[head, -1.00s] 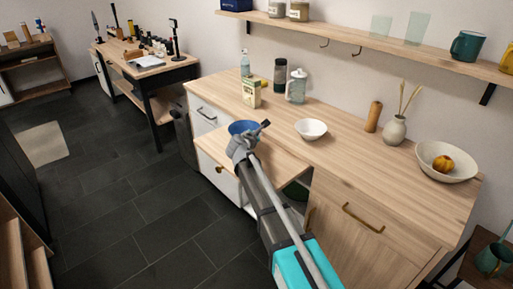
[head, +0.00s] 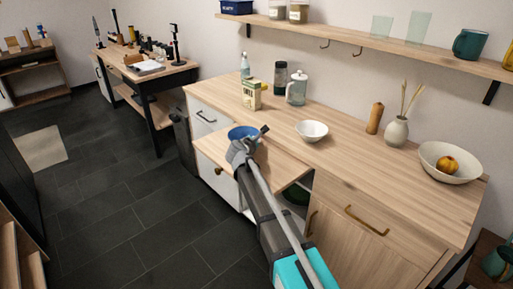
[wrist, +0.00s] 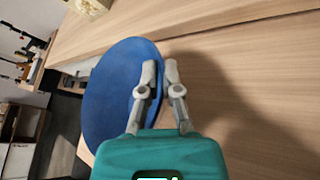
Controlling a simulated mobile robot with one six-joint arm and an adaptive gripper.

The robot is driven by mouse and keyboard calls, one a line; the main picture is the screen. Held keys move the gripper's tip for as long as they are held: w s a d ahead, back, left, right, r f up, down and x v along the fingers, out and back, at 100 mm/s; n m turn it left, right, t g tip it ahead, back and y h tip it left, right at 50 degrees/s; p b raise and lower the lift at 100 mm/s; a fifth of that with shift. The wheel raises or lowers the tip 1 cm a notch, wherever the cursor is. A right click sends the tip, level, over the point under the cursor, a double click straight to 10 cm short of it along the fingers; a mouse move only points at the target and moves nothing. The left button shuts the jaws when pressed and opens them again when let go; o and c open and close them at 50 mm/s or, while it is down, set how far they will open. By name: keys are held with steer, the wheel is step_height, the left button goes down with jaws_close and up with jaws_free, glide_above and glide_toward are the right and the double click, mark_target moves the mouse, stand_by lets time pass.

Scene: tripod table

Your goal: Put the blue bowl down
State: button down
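The blue bowl (head: 242,131) is over the pull-out wooden board (head: 215,150) at the left end of the counter. My gripper (wrist: 160,72) pinches its rim, one finger inside the bowl and one outside. In the wrist view the blue bowl (wrist: 108,95) fills the left of the picture, with its inside showing. I cannot tell whether its base touches the board. My gripper (head: 243,146) hides part of the bowl's near side in the head view.
On the counter (head: 350,160), a white bowl (head: 311,131) stands right of the blue bowl. Behind are a carton (head: 251,94), a soap bottle (head: 245,66), a dark jar (head: 280,78) and a glass jar (head: 296,88). The board is bare around the bowl.

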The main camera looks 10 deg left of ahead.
steer(key=shift+f+b, duration=0.55)
steer(key=shift+f, duration=0.3)
steer(key=shift+f, duration=0.15)
steer(key=c, duration=0.8)
jaws_free()
steer(key=shift+r, duration=0.3)
steer(key=p+v, duration=0.3)
steer(key=v, duration=0.9)
steer(key=shift+f+p, duration=0.1)
steer(key=shift+p, duration=0.3)
